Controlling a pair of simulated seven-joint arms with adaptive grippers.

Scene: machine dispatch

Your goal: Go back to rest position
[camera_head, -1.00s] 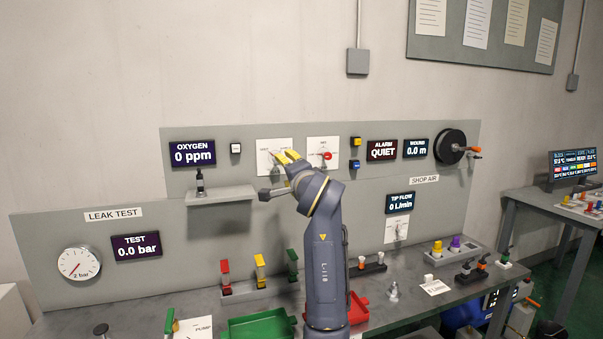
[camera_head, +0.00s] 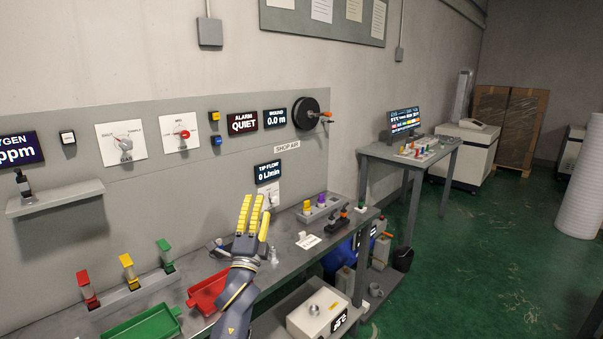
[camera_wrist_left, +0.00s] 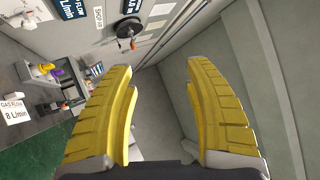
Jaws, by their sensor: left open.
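My left gripper (camera_head: 253,215) has yellow padded fingers. In the head view it stands upright over the right part of the grey bench, raised above the red tray. In the left wrist view its two fingers (camera_wrist_left: 160,85) are well apart, with nothing between them but the bare wall behind. It is open and empty. My left forearm hides part of the bench and of the red tray (camera_head: 205,293). My right gripper is not in view.
The bench (camera_head: 290,240) carries a green tray (camera_head: 140,326) and red, yellow and green handled pieces at the left. A panel (camera_head: 235,175) with dials and displays stands behind. A second table (camera_head: 405,157) with a monitor (camera_head: 404,120) is farther right. Green floor (camera_head: 480,250) is open at the right.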

